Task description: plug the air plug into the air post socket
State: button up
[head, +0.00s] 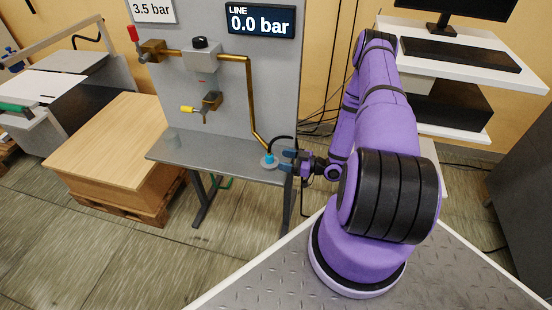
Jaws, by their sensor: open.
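A small fitting with a blue ring (268,161) stands on the grey shelf (210,152) near its right end, where the brass pipe (252,105) comes down. I take it to be the air post socket, perhaps with the air plug at it; the two cannot be told apart at this size. A thin black hose (284,138) arches over this spot. My gripper (281,160) reaches in from the right, open, with its dark fingertips right beside the blue-ringed fitting. I cannot tell whether they touch it or have anything between them.
A grey panel (222,130) behind the shelf carries a yellow-handled valve (188,109), a red-handled valve (132,34) and a display (260,21) reading 0.0 bar. A wooden block on a pallet (110,145) stands left. Cables hang right of the panel.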

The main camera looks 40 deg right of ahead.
jog(key=v, duration=0.5)
jog(key=shift+s+d, duration=0.2)
jog(key=shift+s, duration=0.05)
dwell(0.3)
